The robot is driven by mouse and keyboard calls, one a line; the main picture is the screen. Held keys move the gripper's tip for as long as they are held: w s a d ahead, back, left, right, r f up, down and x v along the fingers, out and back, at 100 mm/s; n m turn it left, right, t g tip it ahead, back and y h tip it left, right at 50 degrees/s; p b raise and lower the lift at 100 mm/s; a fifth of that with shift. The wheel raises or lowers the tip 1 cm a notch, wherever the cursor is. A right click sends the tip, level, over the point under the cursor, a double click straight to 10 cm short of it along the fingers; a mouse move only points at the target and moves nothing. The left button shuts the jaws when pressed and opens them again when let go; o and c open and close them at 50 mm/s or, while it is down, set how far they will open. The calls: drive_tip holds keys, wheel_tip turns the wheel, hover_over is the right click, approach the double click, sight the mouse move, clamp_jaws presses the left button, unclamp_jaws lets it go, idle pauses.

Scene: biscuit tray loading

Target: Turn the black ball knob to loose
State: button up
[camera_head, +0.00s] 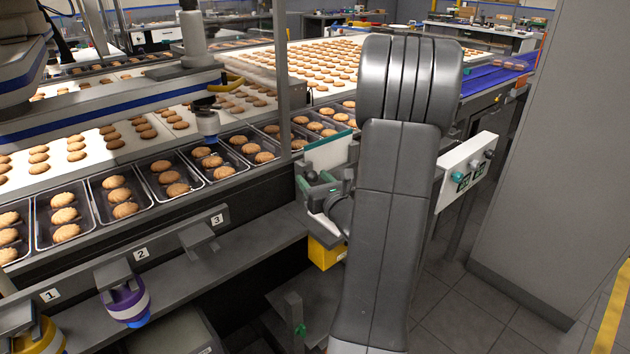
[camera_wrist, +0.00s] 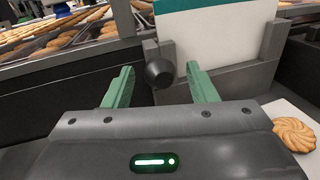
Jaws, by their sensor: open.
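The black ball knob (camera_wrist: 160,73) shows in the wrist view on a dark grey bracket, in front of a white board with a teal top (camera_wrist: 215,35). My gripper (camera_wrist: 160,69) is open. Its green fingers stand to the left and right of the knob, with a visible gap on each side. I cannot tell from this view how deep the knob sits between them. In the head view my gripper (camera_head: 318,192) is partly hidden by my arm, beside the white board (camera_head: 328,153). The knob cannot be made out clearly there.
Trays of biscuits (camera_head: 122,196) line the conveyor edge at left. A numbered rail (camera_head: 165,243) holds a purple-ringed tool (camera_head: 128,304). A control box (camera_head: 466,170) stands right of my arm, near a grey cabinet (camera_head: 550,160). A biscuit (camera_wrist: 294,134) lies at right in the wrist view.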

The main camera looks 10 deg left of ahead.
drive_tip(key=c, duration=1)
drive_tip(key=shift+o, duration=0.2)
drive_tip(key=shift+f+b, duration=0.1)
drive_tip(key=shift+b, duration=0.25)
